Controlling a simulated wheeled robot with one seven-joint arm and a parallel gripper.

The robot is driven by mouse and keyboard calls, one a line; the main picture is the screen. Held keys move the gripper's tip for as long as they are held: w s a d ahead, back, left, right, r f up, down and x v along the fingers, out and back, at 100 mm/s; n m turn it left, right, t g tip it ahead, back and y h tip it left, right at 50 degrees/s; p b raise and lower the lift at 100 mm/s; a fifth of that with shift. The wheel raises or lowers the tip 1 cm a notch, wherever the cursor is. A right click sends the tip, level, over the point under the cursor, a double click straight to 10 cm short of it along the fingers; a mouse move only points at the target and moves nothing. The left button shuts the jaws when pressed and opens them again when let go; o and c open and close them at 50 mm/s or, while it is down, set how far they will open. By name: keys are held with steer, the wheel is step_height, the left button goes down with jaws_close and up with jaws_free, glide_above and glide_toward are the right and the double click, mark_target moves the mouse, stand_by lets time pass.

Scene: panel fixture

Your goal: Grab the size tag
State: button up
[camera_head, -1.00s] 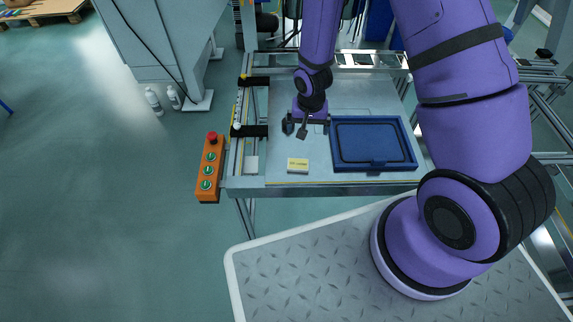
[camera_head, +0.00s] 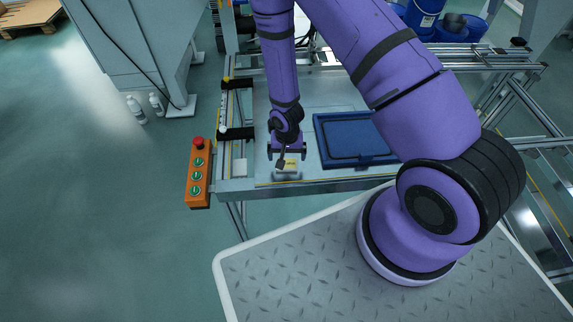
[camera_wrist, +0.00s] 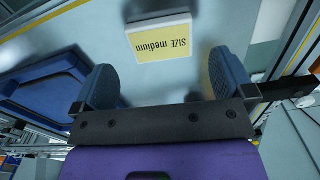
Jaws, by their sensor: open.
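The size tag (camera_wrist: 163,40) is a small block with a yellow face reading "SIZE medium" and white sides. It lies on the grey table plate near the front edge. In the head view the tag (camera_head: 290,165) is partly hidden by my gripper (camera_head: 287,154). In the wrist view my gripper (camera_wrist: 165,82) is open, with its two blue pads wide apart. The tag lies beyond the fingertips, roughly centred between them, with nothing held.
A blue tray (camera_head: 322,140) lies on the plate to the right of the tag. An orange button box (camera_head: 199,175) with a red stop knob is fixed at the table's left front corner. Black clamps (camera_head: 238,133) line the left rail. The plate around the tag is clear.

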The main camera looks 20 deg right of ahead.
mark_target(287, 163)
steer(key=shift+w+f, duration=0.1)
steer(key=shift+f, duration=2.3)
steer(key=c, duration=0.8)
